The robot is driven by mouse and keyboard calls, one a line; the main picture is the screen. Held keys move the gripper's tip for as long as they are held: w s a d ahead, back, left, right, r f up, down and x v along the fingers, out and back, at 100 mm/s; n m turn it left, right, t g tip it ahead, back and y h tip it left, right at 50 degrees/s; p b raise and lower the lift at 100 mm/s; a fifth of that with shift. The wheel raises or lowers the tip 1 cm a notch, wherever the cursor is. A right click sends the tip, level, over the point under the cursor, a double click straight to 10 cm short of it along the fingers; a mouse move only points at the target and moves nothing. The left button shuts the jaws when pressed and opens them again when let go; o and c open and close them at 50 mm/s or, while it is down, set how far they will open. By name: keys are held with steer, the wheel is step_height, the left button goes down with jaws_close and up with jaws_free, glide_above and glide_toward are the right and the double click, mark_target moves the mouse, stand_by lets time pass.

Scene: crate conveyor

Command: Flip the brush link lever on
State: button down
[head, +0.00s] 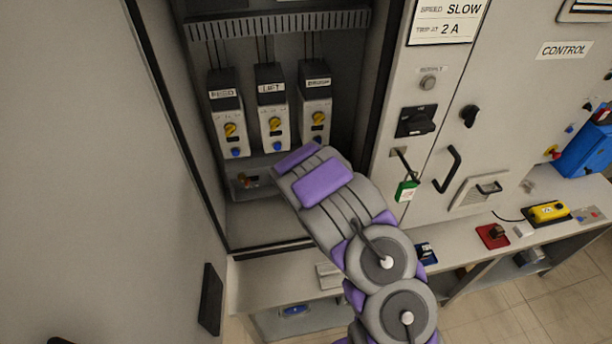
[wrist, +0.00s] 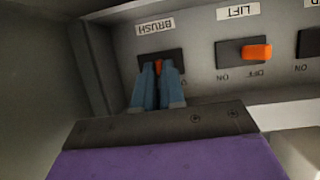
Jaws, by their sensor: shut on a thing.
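In the wrist view, the picture is upside down. The brush link lever (wrist: 159,66) is a small orange lever on a dark plate under the BRUSH label (wrist: 156,28). My gripper (wrist: 158,75), with blue-grey fingers, is shut on it. The fingers hide most of the lever and part of its ON/OFF marking, so I cannot tell its exact position. In the head view, my arm covers the gripper and the brush lever. Part of the link box (head: 238,190) shows low in the open cabinet.
Beside it, the orange LIFT lever (wrist: 257,53) sits on the OFF side. Another lever plate (wrist: 309,42) is cut off at the edge. Above the box are the FEED (head: 229,120), LIFT (head: 273,112) and BRUSH (head: 316,108) units. The cabinet's side wall (head: 195,150) is close on the left.

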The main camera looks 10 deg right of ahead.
steer(key=shift+s+d+n+y+p, duration=0.1)
steer(key=shift+d+n+y+p, duration=0.3)
steer(key=shift+n+y+p, duration=0.4)
steer(key=shift+f, duration=0.1)
steer(key=c, duration=1.2)
jaws_free()
steer(key=p+v, duration=1.5)
steer(key=v, duration=0.2)
steer(key=shift+s+d, duration=0.1)
steer(key=shift+d, duration=0.1)
